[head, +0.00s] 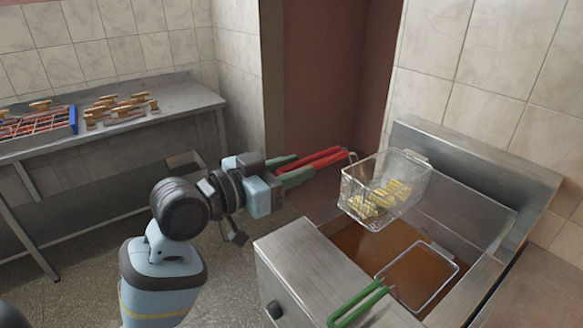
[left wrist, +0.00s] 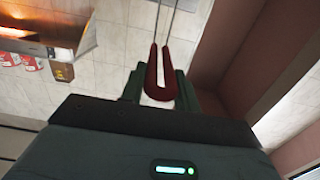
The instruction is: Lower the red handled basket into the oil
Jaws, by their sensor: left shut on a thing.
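The wire basket with the red handle (head: 322,160) hangs in the air above the fryer, with yellow fries (head: 378,199) inside it. My left gripper (head: 293,168) is shut on the red handle, which also shows between the fingers in the left wrist view (left wrist: 161,80). The basket (head: 415,182) is roughly level and clear of the oil. The brown oil (head: 368,243) fills the fryer well below it. A second basket with a green handle (head: 358,305) sits in the front part of the well. My right gripper is not in view.
The steel fryer (head: 300,262) has a raised back panel (head: 480,150) along the wall. A steel table (head: 185,100) at the left holds a blue-edged tray (head: 73,119) and several wooden-handled items (head: 122,108). Floor between table and fryer is open.

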